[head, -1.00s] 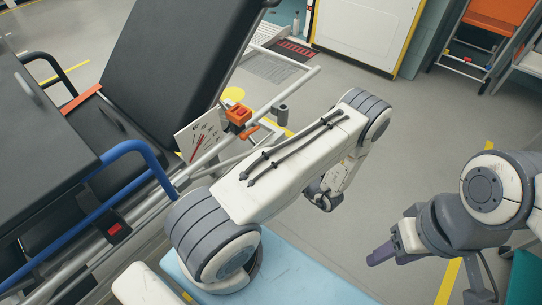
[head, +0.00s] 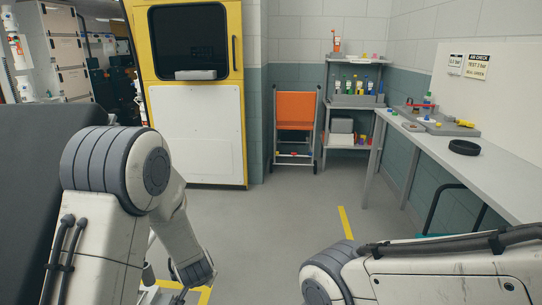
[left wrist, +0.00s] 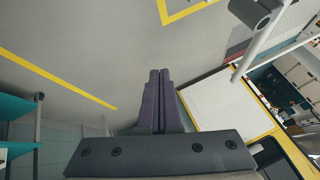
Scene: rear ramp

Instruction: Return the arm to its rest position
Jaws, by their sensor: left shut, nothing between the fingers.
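My left arm (head: 110,225) comes in from the left of the head view, bent at a ribbed grey joint, with its forearm hanging down in front. My left gripper (left wrist: 157,85) shows in the left wrist view with its two dark purple fingers together and nothing between them. It points over open grey floor. My right arm (head: 430,275) lies across the lower right of the head view. Its gripper is out of the picture.
A black padded stretcher (head: 30,190) stands close on the left. A yellow-framed white door (head: 200,130) is at the back. A long counter (head: 490,180) runs along the right. The middle floor is clear.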

